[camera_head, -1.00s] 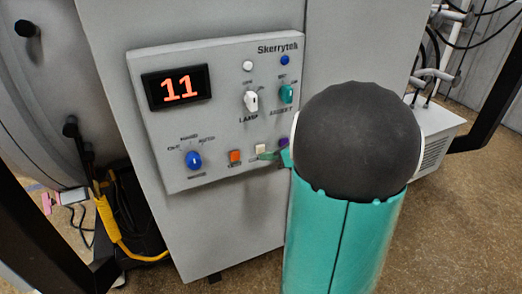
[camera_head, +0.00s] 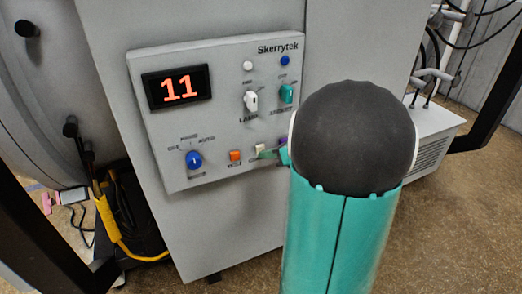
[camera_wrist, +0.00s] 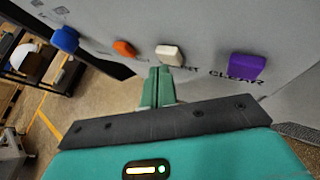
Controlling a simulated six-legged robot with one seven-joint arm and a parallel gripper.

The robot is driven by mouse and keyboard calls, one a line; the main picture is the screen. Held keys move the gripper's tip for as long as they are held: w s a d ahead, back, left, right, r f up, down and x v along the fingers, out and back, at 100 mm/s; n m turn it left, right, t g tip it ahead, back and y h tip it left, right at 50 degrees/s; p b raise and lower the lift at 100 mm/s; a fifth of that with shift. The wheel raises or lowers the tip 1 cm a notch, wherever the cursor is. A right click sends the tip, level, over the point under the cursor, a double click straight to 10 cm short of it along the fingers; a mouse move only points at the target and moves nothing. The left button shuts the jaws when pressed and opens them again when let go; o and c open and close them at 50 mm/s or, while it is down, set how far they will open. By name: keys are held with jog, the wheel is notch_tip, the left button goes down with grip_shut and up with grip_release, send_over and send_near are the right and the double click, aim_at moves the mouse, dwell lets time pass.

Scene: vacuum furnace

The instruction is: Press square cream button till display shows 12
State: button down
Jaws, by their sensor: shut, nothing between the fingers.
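The display (camera_head: 177,87) on the grey control panel reads 11 in orange digits. The square cream button (camera_head: 260,148) is in the panel's bottom row, between an orange button and a purple one. In the wrist view the cream button (camera_wrist: 170,55) stands out from the panel just beyond my fingertips. My gripper (camera_wrist: 159,72) is shut and empty, with its green fingertips just below the cream button. I cannot tell whether they touch it. In the head view my gripper (camera_head: 268,154) shows as a small green tip beside the button; my arm hides the panel's lower right corner.
Near the cream button are the orange button (camera_wrist: 124,48), the purple CLEAR button (camera_wrist: 247,67) and a blue knob (camera_wrist: 65,39). Higher on the panel are a white switch (camera_head: 251,101) and a teal switch (camera_head: 286,94). A yellow cable (camera_head: 113,225) hangs at the left.

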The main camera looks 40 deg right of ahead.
jog(key=shift+w+d, duration=0.15)
jog(key=shift+w, duration=0.3)
dwell(0.4)
jog(key=shift+s, duration=0.1)
jog(key=shift+s+a, duration=0.25)
jog(key=shift+s, duration=0.5)
jog(key=s, duration=0.2)
jog(key=s+a, duration=0.1)
jog(key=s, duration=0.1)
jog(key=shift+s+a, duration=0.2)
jog(key=shift+s, duration=0.2)
dwell(0.7)
